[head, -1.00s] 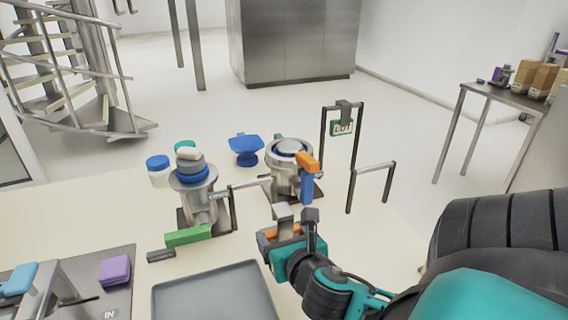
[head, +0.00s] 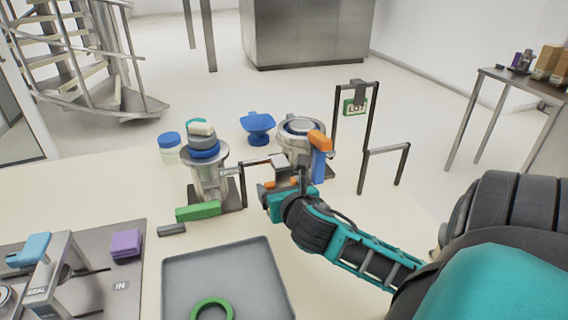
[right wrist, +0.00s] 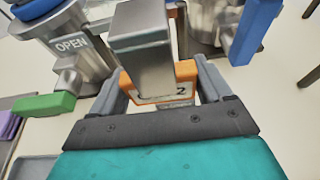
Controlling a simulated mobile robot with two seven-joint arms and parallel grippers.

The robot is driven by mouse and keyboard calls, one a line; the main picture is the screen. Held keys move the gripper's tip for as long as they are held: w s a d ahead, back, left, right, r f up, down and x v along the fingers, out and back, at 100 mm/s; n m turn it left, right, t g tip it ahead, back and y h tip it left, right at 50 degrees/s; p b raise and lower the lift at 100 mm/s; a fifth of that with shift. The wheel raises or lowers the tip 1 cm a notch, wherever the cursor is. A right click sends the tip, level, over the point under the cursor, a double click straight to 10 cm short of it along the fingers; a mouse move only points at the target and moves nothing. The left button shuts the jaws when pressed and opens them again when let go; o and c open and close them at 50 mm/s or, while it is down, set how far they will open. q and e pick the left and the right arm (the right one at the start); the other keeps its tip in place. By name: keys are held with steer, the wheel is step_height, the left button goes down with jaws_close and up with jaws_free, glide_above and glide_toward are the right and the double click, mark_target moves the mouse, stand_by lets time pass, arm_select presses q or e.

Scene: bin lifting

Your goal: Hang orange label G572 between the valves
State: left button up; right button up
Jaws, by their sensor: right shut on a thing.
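The orange label (right wrist: 160,88) is held between the fingers of my right gripper (right wrist: 160,95). Its white face shows a "2"; the rest of its text is covered by a metal block (right wrist: 143,45) on top. In the head view my right gripper (head: 283,182) is shut on the label (head: 284,183), close to the right end of the rail (head: 255,163) between the valves. Contact with the rail cannot be told. The left valve (head: 208,178) has a green handle (head: 198,211); the right valve (head: 298,143) has a blue handle (head: 318,166) with an orange top. My left gripper is out of view.
A grey tray (head: 265,265) with a green ring (head: 212,308) is in front. A frame with a green-edged label (head: 355,107) stands to the right. A blue scoop-like piece (head: 257,128) and a blue-lidded jar (head: 169,147) stand behind the valves.

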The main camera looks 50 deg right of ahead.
steer(key=shift+w+d+b, duration=0.3)
steer(key=shift+w+d, duration=0.05)
steer(key=shift+w, duration=0.3)
steer(key=shift+w+d+b, duration=0.3)
steer(key=shift+w+d, duration=0.05)
steer(key=shift+w, duration=0.25)
steer(key=shift+w+d+f+b, duration=0.1)
steer(key=shift+w+d+b, duration=0.25)
steer(key=shift+w, duration=0.2)
steer(key=shift+w+d+b, duration=0.25)
steer(key=shift+w+b, duration=0.15)
steer(key=shift+w, duration=0.15)
steer(key=shift+w+d+f+b, duration=0.1)
steer(key=shift+w+d+b, duration=0.25)
steer(key=shift+w, duration=0.2)
steer(key=shift+a+f, duration=0.1)
steer(key=shift+f, duration=0.45)
steer(key=o, duration=1)
steer(key=shift+o, duration=0.2)
steer(key=shift+s, duration=0.1)
steer(key=p+v, duration=0.1)
steer(key=v, duration=1.1)
steer(key=shift+s+a, duration=0.25)
steer(key=shift+s, duration=0.1)
